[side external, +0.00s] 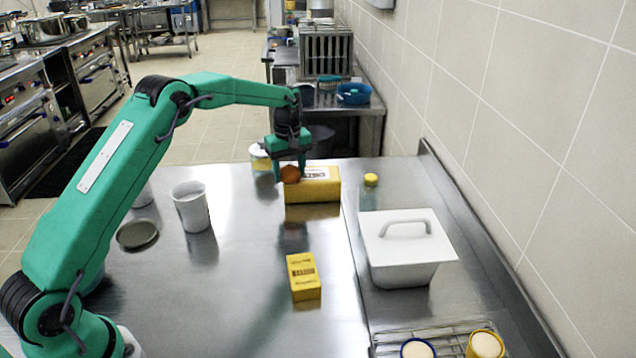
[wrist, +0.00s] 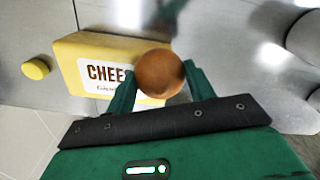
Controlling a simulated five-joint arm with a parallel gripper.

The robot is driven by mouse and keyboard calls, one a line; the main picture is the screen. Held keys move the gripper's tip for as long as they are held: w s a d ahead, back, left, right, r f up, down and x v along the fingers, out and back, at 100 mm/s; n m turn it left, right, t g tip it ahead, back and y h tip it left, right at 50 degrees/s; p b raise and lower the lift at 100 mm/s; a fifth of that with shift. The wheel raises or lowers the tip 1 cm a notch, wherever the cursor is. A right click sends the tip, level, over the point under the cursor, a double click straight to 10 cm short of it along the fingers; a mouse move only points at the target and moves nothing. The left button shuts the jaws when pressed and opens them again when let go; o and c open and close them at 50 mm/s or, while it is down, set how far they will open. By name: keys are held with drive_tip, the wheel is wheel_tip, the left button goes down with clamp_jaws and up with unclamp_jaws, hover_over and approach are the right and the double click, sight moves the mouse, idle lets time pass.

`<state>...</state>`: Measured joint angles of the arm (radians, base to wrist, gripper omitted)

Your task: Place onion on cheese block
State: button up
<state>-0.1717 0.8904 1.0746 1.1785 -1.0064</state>
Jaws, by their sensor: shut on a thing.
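The onion (side external: 290,174) is a round orange-brown ball. My gripper (side external: 289,167) is shut on it and points downward. The cheese block (side external: 322,188) is a yellow box lying on the steel table, with a white label. In the side view the onion overlaps the left end of the block. In the wrist view the onion (wrist: 159,73) sits between my two green fingers, over the right-hand edge of the cheese block (wrist: 75,55), whose "CHEE" lettering is partly hidden. I cannot tell whether the onion touches the block.
A small yellow round object (side external: 371,180) lies right of the block. A yellow carton (side external: 303,277) stands nearer the camera. A white lidded container (side external: 405,250) and a wire rack (side external: 450,340) with cups are at right. A white cup (side external: 191,207) and a round metal lid (side external: 137,235) are at left.

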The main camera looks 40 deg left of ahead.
drive_tip(key=shift+f, duration=0.15)
drive_tip(key=o, duration=1)
wheel_tip(320, 180, up, 12)
drive_tip(key=shift+r, duration=0.2)
idle(0.5)
